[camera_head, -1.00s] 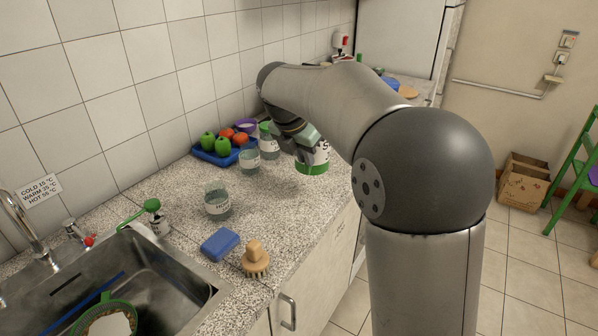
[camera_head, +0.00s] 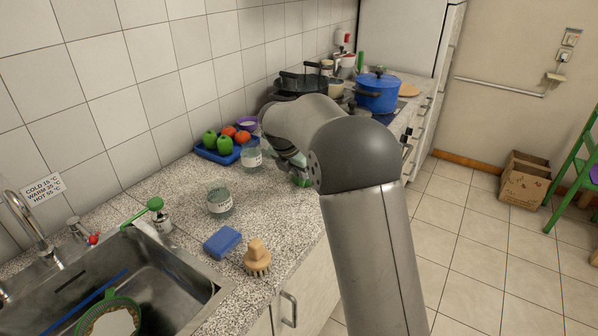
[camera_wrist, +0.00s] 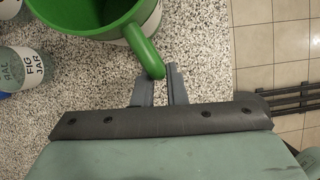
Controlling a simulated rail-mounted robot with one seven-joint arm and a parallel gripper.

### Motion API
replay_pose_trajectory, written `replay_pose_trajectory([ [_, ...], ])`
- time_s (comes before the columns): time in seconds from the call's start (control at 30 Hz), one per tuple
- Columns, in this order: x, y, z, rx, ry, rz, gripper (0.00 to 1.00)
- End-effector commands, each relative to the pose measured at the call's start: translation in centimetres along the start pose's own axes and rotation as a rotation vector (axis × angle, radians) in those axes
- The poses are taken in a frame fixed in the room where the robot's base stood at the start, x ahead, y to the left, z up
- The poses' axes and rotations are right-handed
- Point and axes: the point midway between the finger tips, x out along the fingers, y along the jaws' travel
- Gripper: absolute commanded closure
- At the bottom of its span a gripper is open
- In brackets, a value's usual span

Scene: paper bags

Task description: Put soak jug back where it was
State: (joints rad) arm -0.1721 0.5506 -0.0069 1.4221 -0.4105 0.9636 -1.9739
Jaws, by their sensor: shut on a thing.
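A green jug (camera_wrist: 108,22) with a white label fills the top of the wrist view, its opening facing the camera. I take it for the soak jug; its label cannot be read now. My gripper (camera_wrist: 158,88) is shut on the jug's green handle (camera_wrist: 145,52). In the head view my arm hides most of the jug, and only a small green part (camera_head: 302,182) shows at the counter's right side. I cannot tell whether its base touches the counter.
A jar labelled FIG JAR (camera_wrist: 28,70) stands left of the jug. In the head view, glass jars (camera_head: 220,201) (camera_head: 252,160), a blue tray (camera_head: 207,156) of fruit, a blue sponge (camera_head: 222,242) and a brush (camera_head: 257,257) share the counter. A blue pot (camera_head: 378,95) stands behind.

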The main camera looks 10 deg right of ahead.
Motion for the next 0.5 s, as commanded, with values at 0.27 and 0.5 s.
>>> replay_pose_trajectory([
  [0.27, 0.18, -0.03, -0.07, 0.000, 0.000, -0.001, 0.74],
  [0.5, 0.17, -0.04, -0.06, 0.000, 0.000, -0.001, 0.66],
])
